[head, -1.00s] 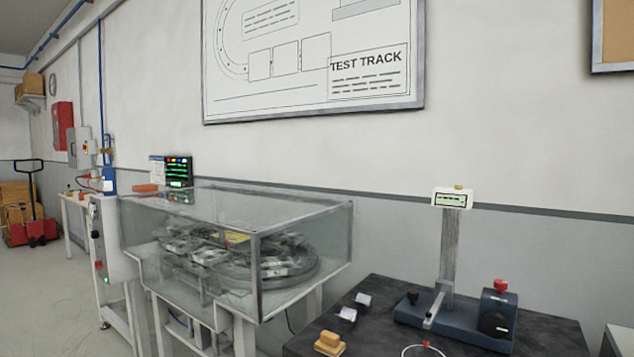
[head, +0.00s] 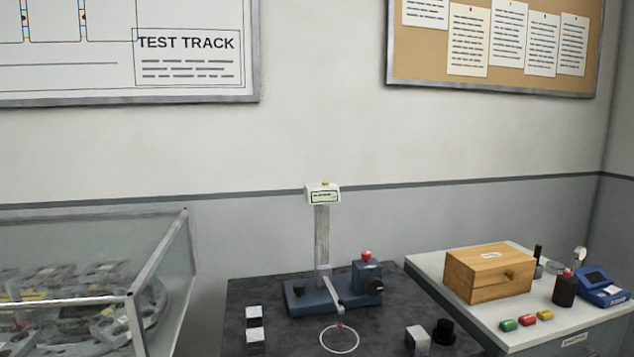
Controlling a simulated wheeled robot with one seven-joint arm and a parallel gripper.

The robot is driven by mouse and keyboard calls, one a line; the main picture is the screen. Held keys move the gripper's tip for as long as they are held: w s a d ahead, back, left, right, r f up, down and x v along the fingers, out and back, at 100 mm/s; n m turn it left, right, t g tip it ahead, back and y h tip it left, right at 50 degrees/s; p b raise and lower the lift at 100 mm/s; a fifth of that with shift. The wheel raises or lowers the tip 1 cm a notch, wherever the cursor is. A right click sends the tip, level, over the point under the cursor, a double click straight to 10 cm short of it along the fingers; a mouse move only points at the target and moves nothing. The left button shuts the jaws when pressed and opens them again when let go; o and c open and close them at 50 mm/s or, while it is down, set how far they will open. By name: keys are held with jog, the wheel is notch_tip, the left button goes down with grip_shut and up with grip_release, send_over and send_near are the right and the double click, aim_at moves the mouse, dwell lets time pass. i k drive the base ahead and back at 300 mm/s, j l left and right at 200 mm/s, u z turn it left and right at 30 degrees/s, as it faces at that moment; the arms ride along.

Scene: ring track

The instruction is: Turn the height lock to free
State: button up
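A height gauge with a blue base (head: 318,300) stands on the dark bench top (head: 285,343). Its grey column (head: 322,245) carries a white display head (head: 322,195) with a small yellow part on top. A blue block (head: 366,278) at the base's right end has a red knob (head: 367,256) on top and a black round knob (head: 375,287) on its front. A smaller black knob (head: 299,289) sits at the base's left. I cannot tell which of these is the height lock or how it is set. My gripper is not in view.
A white ring (head: 339,339) and small metal blocks (head: 254,330) lie in front of the gauge. A black stepped piece (head: 444,331) is at the right. A side table (head: 430,266) holds a wooden box (head: 488,272). A glass track case (head: 165,265) stands left.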

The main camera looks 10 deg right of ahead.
aim_at(366, 255)
jog(key=i+l, duration=0.35)
jog(key=i, duration=0.2)
jog(key=i+l, duration=0.3)
jog(key=i, duration=0.2)
